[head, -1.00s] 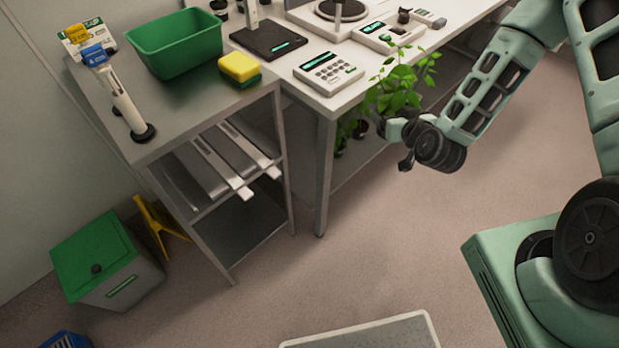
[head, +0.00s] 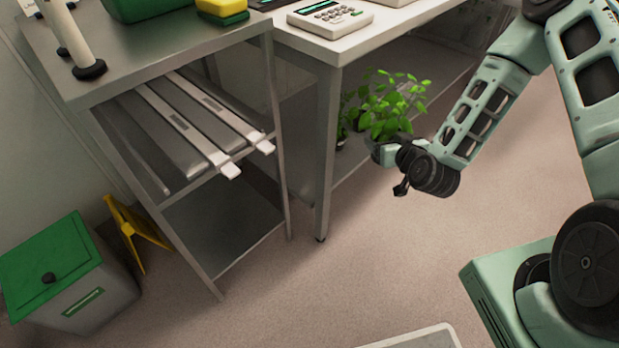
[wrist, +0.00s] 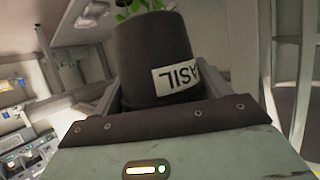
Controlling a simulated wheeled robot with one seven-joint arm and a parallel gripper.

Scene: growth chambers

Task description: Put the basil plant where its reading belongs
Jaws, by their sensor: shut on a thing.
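The basil plant (head: 391,108) is a leafy green plant held in front of the white bench in the head view. In the wrist view its dark pot (wrist: 152,50) bears a white label, seen upside down, whose letters read "ASIL" in part. My gripper (head: 383,150) is shut on the pot. In the wrist view the gripper's jaws (wrist: 150,105) close around the pot's sides. Most of the pot is hidden behind my gripper in the head view.
A white keypad device (head: 330,17) sits on the bench. A steel shelf cart (head: 245,240) with pale flat trays stands left of it. A green-lidded bin (head: 55,268) and a yellow stand (head: 138,232) are on the floor at left. More pots stand under the bench. Open floor lies in front.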

